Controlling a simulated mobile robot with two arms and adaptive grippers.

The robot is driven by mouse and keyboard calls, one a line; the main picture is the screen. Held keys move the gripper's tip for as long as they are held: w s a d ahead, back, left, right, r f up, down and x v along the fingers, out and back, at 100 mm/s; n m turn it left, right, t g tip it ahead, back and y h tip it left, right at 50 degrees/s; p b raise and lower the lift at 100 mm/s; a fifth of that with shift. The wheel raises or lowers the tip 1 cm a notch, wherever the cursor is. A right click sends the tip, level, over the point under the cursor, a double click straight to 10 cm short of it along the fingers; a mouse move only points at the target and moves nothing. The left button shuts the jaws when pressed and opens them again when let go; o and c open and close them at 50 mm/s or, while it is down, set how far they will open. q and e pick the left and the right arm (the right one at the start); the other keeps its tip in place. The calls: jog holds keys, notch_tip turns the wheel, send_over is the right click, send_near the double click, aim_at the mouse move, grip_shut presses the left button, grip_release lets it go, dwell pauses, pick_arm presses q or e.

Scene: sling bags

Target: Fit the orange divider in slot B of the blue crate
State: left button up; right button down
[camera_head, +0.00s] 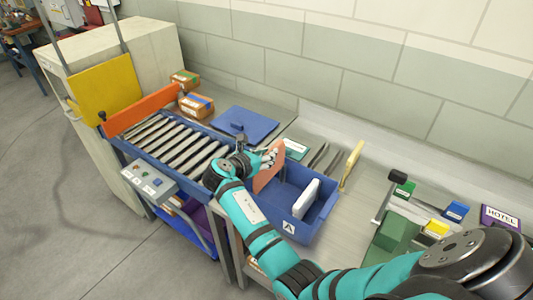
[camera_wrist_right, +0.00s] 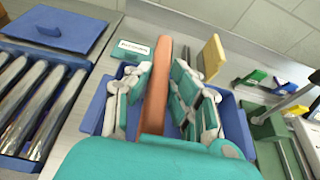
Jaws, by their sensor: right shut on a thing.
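The orange divider (camera_head: 268,172) stands about upright at the left end of the blue crate (camera_head: 303,230). My right gripper (camera_head: 268,157) is shut on its upper part. In the right wrist view the divider (camera_wrist_right: 156,88) runs between the two fingers of the gripper (camera_wrist_right: 157,95), with the crate (camera_wrist_right: 236,122) below and around them. I cannot tell whether its lower edge sits in a slot. A white divider (camera_head: 306,197) stands inside the crate. A label with the letter A (camera_head: 289,227) is on the crate's front wall; slot B's label is not visible. My left gripper is out of view.
A roller conveyor (camera_head: 180,143) with an orange end bar (camera_head: 140,110) lies left of the crate. A green fixture (camera_head: 396,232) stands to the right.

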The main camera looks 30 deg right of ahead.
aim_at(267, 176)
jog(key=shift+f+b, duration=2.35)
jog(key=shift+f, duration=2.45)
jog(key=c, duration=1.1)
grip_release()
jog(key=v, duration=0.7)
jog(key=shift+s+a, duration=0.1)
jog(key=shift+a, duration=0.15)
